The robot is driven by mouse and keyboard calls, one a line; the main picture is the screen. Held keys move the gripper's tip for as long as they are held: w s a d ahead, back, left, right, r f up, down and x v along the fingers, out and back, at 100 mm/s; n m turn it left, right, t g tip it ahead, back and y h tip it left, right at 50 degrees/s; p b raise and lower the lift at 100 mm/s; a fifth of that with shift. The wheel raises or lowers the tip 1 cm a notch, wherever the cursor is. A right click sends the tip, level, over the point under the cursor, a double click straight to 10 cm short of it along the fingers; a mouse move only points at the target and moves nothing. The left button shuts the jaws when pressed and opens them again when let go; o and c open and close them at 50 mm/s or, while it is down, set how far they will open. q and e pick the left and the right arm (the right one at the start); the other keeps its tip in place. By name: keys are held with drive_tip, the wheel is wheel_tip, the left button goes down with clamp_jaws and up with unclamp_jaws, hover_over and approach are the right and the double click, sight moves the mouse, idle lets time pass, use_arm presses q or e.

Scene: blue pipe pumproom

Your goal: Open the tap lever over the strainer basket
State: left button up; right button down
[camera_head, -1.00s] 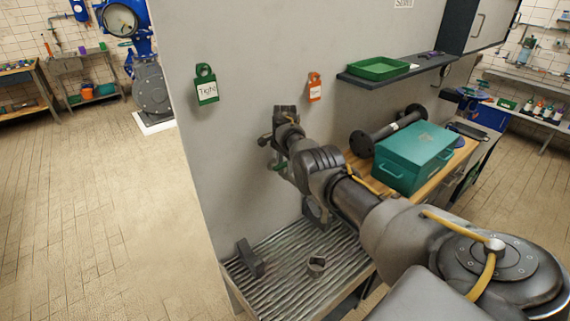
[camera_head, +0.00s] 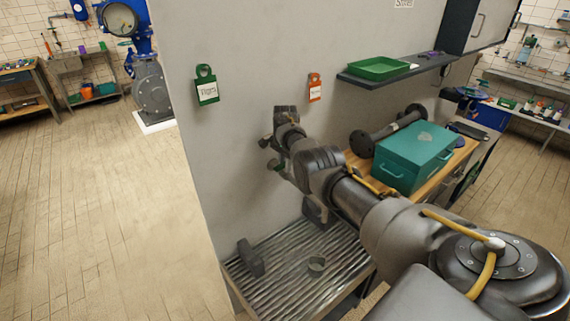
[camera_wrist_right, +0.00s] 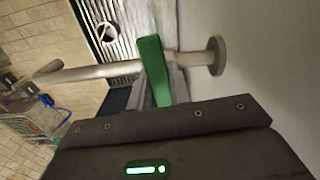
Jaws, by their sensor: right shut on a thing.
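The tap is a pale metal pipe (camera_wrist_right: 95,73) with a round flange (camera_wrist_right: 217,56) on the wall, in the right wrist view. Its green lever (camera_wrist_right: 153,72) lies across the pipe. In the head view the tap is mostly hidden behind my right arm. My right gripper (camera_head: 276,162) is at the tap, shut on the lever; its fingertips are partly hidden behind the lever in the wrist view. The strainer basket (camera_head: 317,264) is a small round metal cup on the ribbed drain tray (camera_head: 290,285), below the tap. It also shows in the wrist view (camera_wrist_right: 107,32). My left gripper is out of view.
A dark block (camera_head: 250,258) stands at the tray's left. A teal toolbox (camera_head: 412,160) and a dark flanged pipe (camera_head: 385,131) lie on the wooden bench to the right. Green (camera_head: 207,86) and orange (camera_head: 314,88) tags hang on the wall. A shelf (camera_head: 400,68) holds a green tray.

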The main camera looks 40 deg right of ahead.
drive_tip(key=n+p, duration=0.1)
drive_tip(key=n, duration=0.4)
drive_tip(key=shift+r+p, duration=0.15)
drive_tip(key=shift+p, duration=0.2)
drive_tip(key=n, duration=0.5)
drive_tip(key=shift+n+p, duration=0.3)
drive_tip(key=n, duration=0.3)
drive_tip(key=shift+n, duration=1.7)
drive_tip(key=c, duration=1.3)
unclamp_jaws()
